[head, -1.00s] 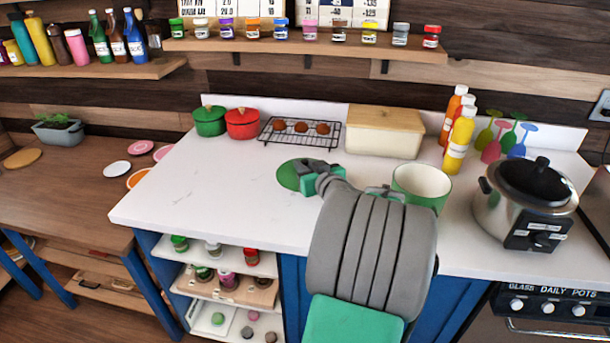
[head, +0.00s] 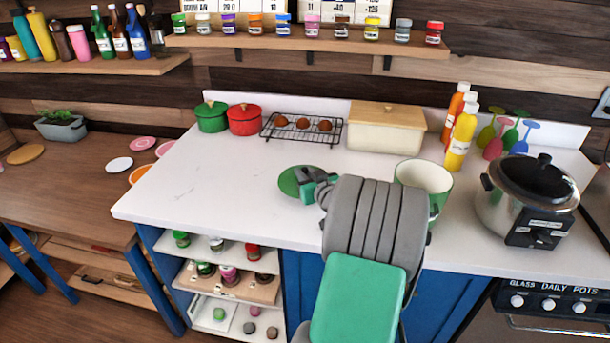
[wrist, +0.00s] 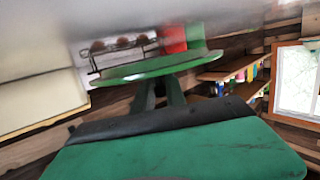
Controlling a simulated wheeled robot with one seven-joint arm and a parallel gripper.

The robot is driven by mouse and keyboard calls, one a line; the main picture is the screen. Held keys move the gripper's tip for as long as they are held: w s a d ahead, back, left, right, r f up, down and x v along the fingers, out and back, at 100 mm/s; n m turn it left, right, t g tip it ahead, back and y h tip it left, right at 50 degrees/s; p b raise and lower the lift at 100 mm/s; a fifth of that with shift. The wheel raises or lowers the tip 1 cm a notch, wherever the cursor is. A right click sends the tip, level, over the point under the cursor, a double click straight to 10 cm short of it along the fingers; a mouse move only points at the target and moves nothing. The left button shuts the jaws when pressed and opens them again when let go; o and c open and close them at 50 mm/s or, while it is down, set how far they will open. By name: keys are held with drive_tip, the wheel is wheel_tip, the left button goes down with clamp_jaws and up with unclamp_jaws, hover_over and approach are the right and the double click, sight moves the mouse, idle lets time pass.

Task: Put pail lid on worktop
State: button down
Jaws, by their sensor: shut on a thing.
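The pail lid is a flat green disc (head: 288,181) at the middle of the white worktop (head: 210,190). My gripper (head: 306,180) is shut on the lid's right side in the head view. In the tilted wrist view the lid (wrist: 150,69) lies across the fingertips (wrist: 160,85), with the pale worktop close by. I cannot tell whether the lid touches the worktop. The pail (head: 428,178), white inside and green outside, stands open to the right, partly hidden by my arm.
Behind are green (head: 211,117) and red (head: 244,120) pots, a rack of brown buns (head: 302,127) and a cream bin with a wooden lid (head: 385,127). Bottles (head: 462,137) and a slow cooker (head: 527,200) stand right. The worktop's left part is clear.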

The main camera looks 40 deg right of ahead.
drive_tip(key=shift+s+a+f, duration=0.15)
drive_tip(key=shift+a+f, duration=0.05)
drive_tip(key=shift+f, duration=0.6)
drive_tip(key=c, duration=1.4)
unclamp_jaws()
drive_tip(key=shift+f+b, duration=0.3)
drive_tip(key=shift+o, duration=0.2)
drive_tip(key=shift+r, duration=0.1)
drive_tip(key=shift+r+p, duration=0.3)
drive_tip(key=shift+p, duration=0.2)
drive_tip(key=shift+r+p, duration=0.6)
drive_tip(key=shift+p, duration=0.25)
drive_tip(key=shift+s+f+b, duration=0.35)
drive_tip(key=shift+s+b, duration=0.4)
drive_tip(key=shift+s, duration=0.1)
drive_tip(key=v, duration=0.3)
drive_tip(key=r+v, duration=0.1)
drive_tip(key=v, duration=0.2)
drive_tip(key=b+v, duration=0.1)
drive_tip(key=v, duration=0.3)
drive_tip(key=shift+w+a+r, duration=0.1)
drive_tip(key=shift+a+r, duration=0.05)
drive_tip(key=shift+r, duration=0.1)
